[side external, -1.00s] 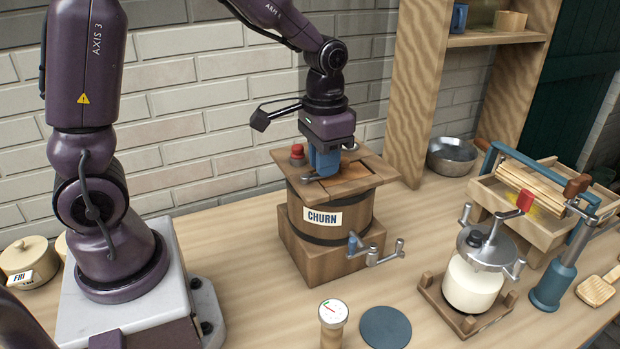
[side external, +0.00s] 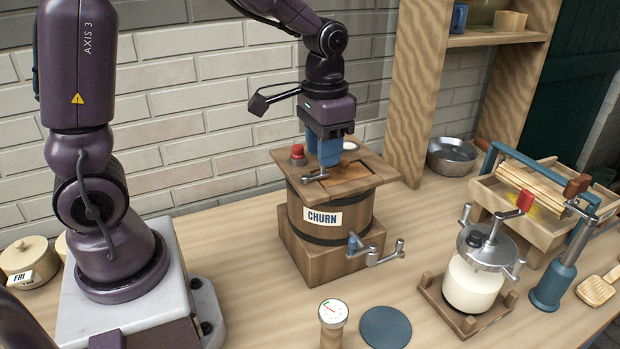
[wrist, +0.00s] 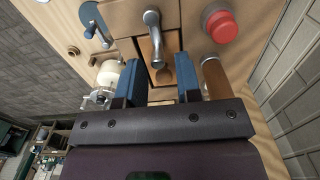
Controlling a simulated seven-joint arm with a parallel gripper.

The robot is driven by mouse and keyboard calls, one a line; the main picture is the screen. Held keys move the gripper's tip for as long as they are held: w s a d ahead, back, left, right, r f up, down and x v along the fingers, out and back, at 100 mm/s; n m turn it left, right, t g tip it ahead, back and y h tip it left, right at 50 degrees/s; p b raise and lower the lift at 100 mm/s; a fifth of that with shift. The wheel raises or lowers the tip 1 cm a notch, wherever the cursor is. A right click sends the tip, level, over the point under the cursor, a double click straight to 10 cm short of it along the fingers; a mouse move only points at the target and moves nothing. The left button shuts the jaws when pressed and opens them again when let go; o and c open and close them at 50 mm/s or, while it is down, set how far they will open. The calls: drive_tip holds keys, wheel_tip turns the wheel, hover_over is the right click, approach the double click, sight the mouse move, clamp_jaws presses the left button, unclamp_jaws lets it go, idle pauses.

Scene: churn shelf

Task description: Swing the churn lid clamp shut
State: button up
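The wooden churn (side external: 324,218), labelled CHURN, stands upright on the bench. Its square lid (side external: 372,171) is on top. The silver lid clamp (side external: 315,176) lies near the lid's front edge; it also shows in the wrist view (wrist: 153,28) as a bent metal lever over a brown inset piece. My gripper (side external: 328,161) hangs over the lid, just behind the clamp. In the wrist view its two blue fingers (wrist: 159,82) are apart with nothing between them. The lever lies beyond the fingertips. Whether the fingers touch the lid is unclear.
A red knob (side external: 297,151) stands on the lid's left corner. A crank (side external: 376,252) sticks out from the churn's front right. A glass jar churn (side external: 474,280), a dial gauge (side external: 333,314) and a blue-grey disc (side external: 386,328) stand or lie in front and right.

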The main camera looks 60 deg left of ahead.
drive_tip(key=shift+r, duration=2.35)
drive_tip(key=shift+f, duration=0.3)
drive_tip(key=s+d+r+t, duration=0.1)
drive_tip(key=s+r+t, duration=0.1)
drive_tip(key=s, duration=0.4)
drive_tip(key=s+d+r+t, duration=0.2)
drive_tip(key=s+r+t, duration=0.1)
drive_tip(key=s, duration=0.4)
drive_tip(key=shift+s+r+t, duration=0.25)
drive_tip(key=shift+s+t, duration=0.05)
drive_tip(key=shift+d, duration=0.1)
